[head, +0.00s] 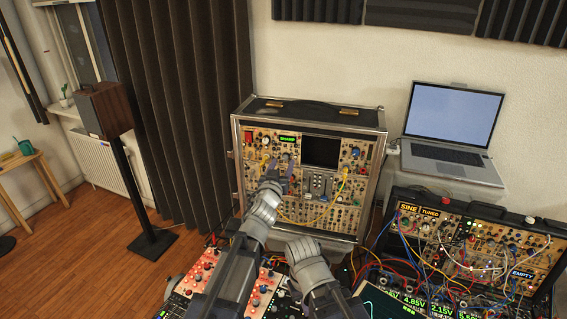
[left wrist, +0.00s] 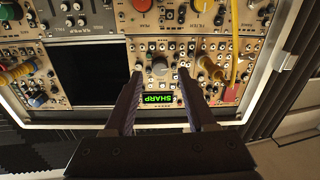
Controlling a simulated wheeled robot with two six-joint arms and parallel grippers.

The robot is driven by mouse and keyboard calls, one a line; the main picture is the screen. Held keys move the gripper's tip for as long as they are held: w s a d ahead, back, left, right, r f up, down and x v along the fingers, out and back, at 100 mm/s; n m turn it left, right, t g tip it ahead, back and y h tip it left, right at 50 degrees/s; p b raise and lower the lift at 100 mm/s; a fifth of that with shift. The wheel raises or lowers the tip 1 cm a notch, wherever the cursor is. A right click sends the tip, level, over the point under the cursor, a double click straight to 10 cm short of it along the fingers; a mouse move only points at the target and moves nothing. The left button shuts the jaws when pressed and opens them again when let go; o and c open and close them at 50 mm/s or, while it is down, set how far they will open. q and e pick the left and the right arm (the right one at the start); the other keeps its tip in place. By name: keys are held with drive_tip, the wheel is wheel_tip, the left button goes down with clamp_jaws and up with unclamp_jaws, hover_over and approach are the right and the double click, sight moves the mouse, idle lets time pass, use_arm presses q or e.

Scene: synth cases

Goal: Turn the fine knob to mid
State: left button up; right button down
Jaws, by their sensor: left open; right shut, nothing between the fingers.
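A synth module with a green display reading SHARP (head: 288,138) sits in the upright case. In the left wrist view the SHARP display (left wrist: 158,99) is upside down, with a large grey knob (left wrist: 160,67) and several small knobs around it. I cannot read which knob is labelled fine or where its pointer stands. My left gripper (head: 278,164) is open in front of this module; in the left wrist view its fingers (left wrist: 158,88) stand either side of the display, with nothing between them. My right gripper (head: 305,247) is low in front of the case, shut and empty.
The upright case (head: 236,165) has a dark screen (head: 320,151) and yellow cables (head: 343,190) near the module. A second case with SINE TUNED and EMPTY displays (head: 522,274) and many cables stands at right. A laptop (head: 455,115) sits behind it. A red-knobbed panel (head: 205,268) lies below.

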use_arm(q)
drive_tip(key=shift+x, duration=1.1)
drive_tip(key=shift+s, duration=0.1)
clamp_jaws()
